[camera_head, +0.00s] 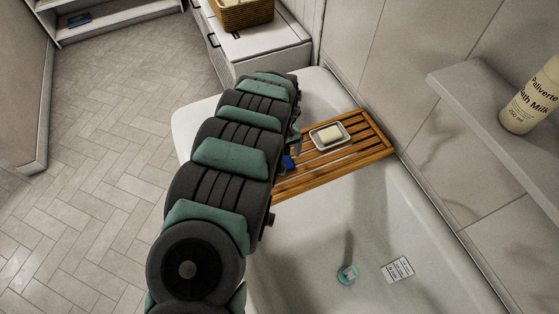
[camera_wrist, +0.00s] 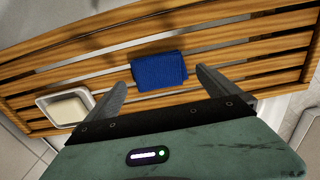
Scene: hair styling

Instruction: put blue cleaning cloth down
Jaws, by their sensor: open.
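The blue cleaning cloth (camera_wrist: 159,71) lies folded on the slatted wooden bath tray (camera_wrist: 232,45) in the wrist view. In the head view only a small blue part of the cloth (camera_head: 288,163) shows beside my arm, on the tray (camera_head: 375,146). My gripper (camera_wrist: 163,85) is open, with one finger on each side of the cloth and a gap between each finger and the cloth. In the head view my arm hides most of the gripper and part of the tray.
A white soap dish (camera_head: 343,141) with a pale soap bar (camera_head: 329,133) sits on the tray. The tray spans the white bathtub (camera_head: 400,215). A bottle (camera_head: 535,97) stands on the right shelf (camera_head: 480,112).

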